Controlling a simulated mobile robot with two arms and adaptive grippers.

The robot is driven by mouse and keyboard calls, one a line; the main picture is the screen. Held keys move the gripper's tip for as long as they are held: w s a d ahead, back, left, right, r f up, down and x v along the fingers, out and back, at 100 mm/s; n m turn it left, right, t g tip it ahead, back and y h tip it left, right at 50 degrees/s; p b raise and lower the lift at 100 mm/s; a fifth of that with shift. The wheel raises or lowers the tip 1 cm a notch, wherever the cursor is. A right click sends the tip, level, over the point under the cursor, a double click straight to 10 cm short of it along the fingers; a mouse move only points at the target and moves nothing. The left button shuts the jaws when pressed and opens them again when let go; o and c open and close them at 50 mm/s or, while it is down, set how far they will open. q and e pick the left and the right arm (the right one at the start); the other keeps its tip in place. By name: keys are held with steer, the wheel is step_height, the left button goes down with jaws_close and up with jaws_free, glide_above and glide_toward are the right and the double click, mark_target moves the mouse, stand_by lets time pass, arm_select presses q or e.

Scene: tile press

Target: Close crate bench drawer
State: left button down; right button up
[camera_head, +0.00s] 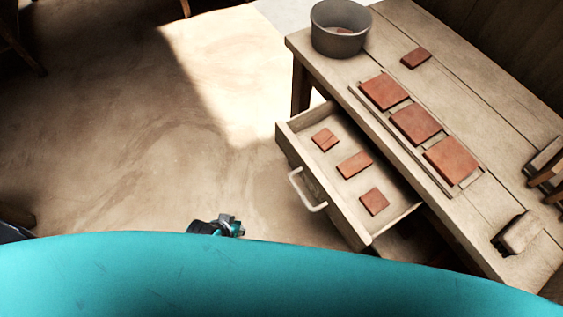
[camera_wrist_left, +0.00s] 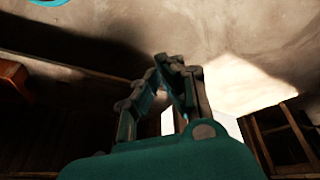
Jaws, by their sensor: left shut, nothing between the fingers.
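The wooden bench drawer (camera_head: 298,145) is pulled out from the bench (camera_head: 470,100) in the head view. Several reddish tiles lie inside it, one of them this tile (camera_head: 354,164). The drawer's pale handle (camera_head: 306,190) is on its front face, toward the lower left. My left gripper (camera_head: 232,222) shows just above my teal body, left of and below the handle, apart from it. In the left wrist view its fingers (camera_wrist_left: 168,62) come together at the tips with nothing between them. My right gripper is not in view.
On the bench top are a grey pot (camera_head: 340,28), a rack of reddish tiles (camera_head: 416,125), a loose tile (camera_head: 416,57) and a wooden block-like tool (camera_head: 518,232). The floor (camera_head: 130,130) left of the drawer is clear.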

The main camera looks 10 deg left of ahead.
arm_select(q)
steer(key=w+d+r+n+t+h+b, duration=0.1)
steer(key=w+d+r+n+t+h, duration=0.1)
steer(key=d+r+n+t+h, duration=0.3)
steer(key=w+d+r+n+t+b, duration=0.1)
steer(key=w+d+r+t, duration=0.2)
steer(key=d, duration=0.4)
steer(key=s+a+r+n+t+y+b, duration=0.2)
steer(key=a+r+n+t+y, duration=0.4)
steer(key=n, duration=0.7)
steer(key=shift+h, duration=0.4)
steer(key=shift+w+d+r+p, duration=0.3)
steer(key=shift+w+d, duration=0.5)
steer(key=shift+w, duration=1.2)
steer(key=shift+w+d+r+p, duration=0.1)
steer(key=shift+w+d+p, duration=0.5)
steer(key=shift+w, duration=1.45)
steer(key=shift+w+d+r+p, duration=0.15)
steer(key=shift+w+d, duration=0.85)
steer(key=shift+w, duration=1)
steer(key=shift+d, duration=0.1)
